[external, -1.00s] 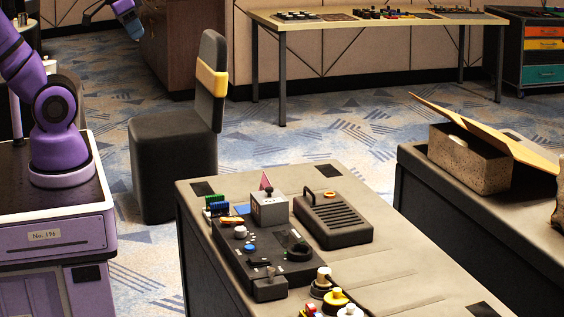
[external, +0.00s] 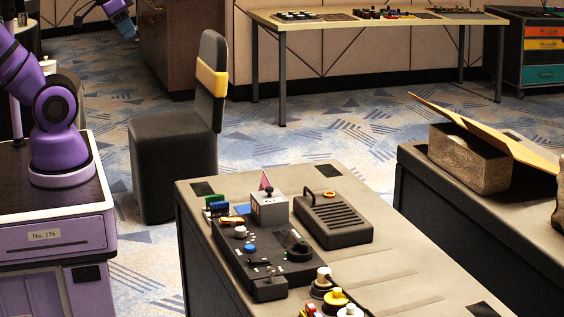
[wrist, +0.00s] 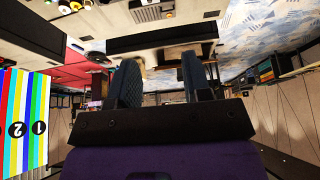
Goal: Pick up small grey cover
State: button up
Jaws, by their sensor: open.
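The small grey cover is most likely the light grey box (external: 270,209) with a black knob on top. It sits upright at the back of the black control console (external: 290,272) on the near desk. I cannot make out the grey box in the wrist view.
A black ribbed case (external: 336,220) stands close to the right of the grey box. Coloured blocks (external: 215,206) and a small pink pennant (external: 265,180) are beside it. A dark chair (external: 175,150) stands between my base and the desk. Round knobs (external: 335,298) crowd the desk front.

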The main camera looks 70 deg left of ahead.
jog(key=o, duration=1)
jog(key=shift+o, duration=0.2)
jog(key=g, duration=0.5)
send_over(269, 193)
jog(key=a, duration=0.1)
jog(key=f, duration=3.7)
jog(key=shift+w+a+f, duration=0.1)
jog(key=shift+w+f, duration=0.2)
jog(key=shift+f, duration=0.05)
jog(key=shift+s+f, duration=0.1)
jog(key=shift+f, duration=5.6)
